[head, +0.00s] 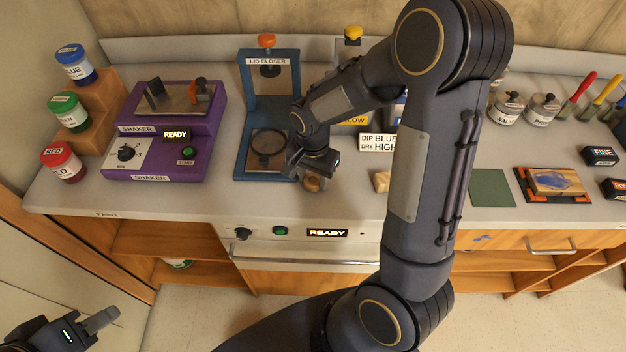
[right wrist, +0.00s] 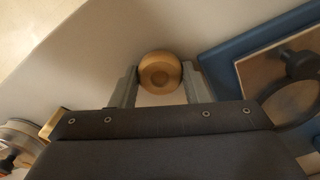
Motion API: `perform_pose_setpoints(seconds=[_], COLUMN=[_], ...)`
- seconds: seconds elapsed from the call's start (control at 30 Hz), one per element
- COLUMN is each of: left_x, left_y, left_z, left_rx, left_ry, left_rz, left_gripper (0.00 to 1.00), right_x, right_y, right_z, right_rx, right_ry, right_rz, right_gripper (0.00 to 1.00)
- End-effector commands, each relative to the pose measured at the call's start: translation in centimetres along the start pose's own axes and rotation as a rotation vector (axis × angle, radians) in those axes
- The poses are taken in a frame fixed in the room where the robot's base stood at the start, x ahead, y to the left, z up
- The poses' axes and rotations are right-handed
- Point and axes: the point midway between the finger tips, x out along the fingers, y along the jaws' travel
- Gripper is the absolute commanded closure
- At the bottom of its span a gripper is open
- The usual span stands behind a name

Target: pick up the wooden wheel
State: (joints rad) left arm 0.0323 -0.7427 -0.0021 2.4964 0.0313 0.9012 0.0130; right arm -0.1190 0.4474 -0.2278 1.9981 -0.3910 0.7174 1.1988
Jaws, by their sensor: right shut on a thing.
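The wooden wheel (right wrist: 160,72) is a round, light-brown piece with a raised hub in the right wrist view. It sits between the two fingertips of my right gripper (right wrist: 160,88), which is shut on it. In the head view the wheel (head: 313,184) shows just below my right gripper (head: 314,174), over the front part of the bench, right of the lid closer. I cannot tell whether it still touches the bench top.
The blue lid closer (head: 240,160) stands close left of the right gripper. A purple shaker (head: 205,120) and paint jars (head: 66,162) are further left. A pale block (head: 382,181) lies to the right. A green mat (head: 492,188) and stamp pad stand beyond my arm.

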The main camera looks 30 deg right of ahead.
Motion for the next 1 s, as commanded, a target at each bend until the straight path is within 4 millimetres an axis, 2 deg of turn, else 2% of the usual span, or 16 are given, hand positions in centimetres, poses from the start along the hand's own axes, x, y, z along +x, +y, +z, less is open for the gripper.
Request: perform_pose_setpoints(seconds=[0.27,0.43,0.7,0.8,1.0], left_x=[0.0,0.0,0.6,1.1,1.4], left_y=[0.0,0.0,-0.3,-0.5,-0.6], left_z=[0.0,0.0,0.3,0.5,0.7], left_rx=[0.0,0.0,0.0,0.0,0.0], left_ry=[0.0,0.0,0.0,0.0,0.0], left_rz=[0.0,0.0,0.0,0.0,0.0], left_gripper=[0.64,0.64,0.64,0.64,0.64], right_x=[-0.8,-3.2,-9.4,-10.2,-12.0], right_y=[-0.1,-0.1,2.4,3.8,5.7], right_z=[0.0,-0.1,4.6,7.0,10.4], right_rx=[0.0,-0.001,-0.005,-0.007,-0.003], right_ry=[0.002,0.004,0.003,0.002,0.002], right_rz=[-0.002,-0.006,-0.01,-0.007,-0.004], right_gripper=[0.79,0.79,0.79,0.79,0.79])
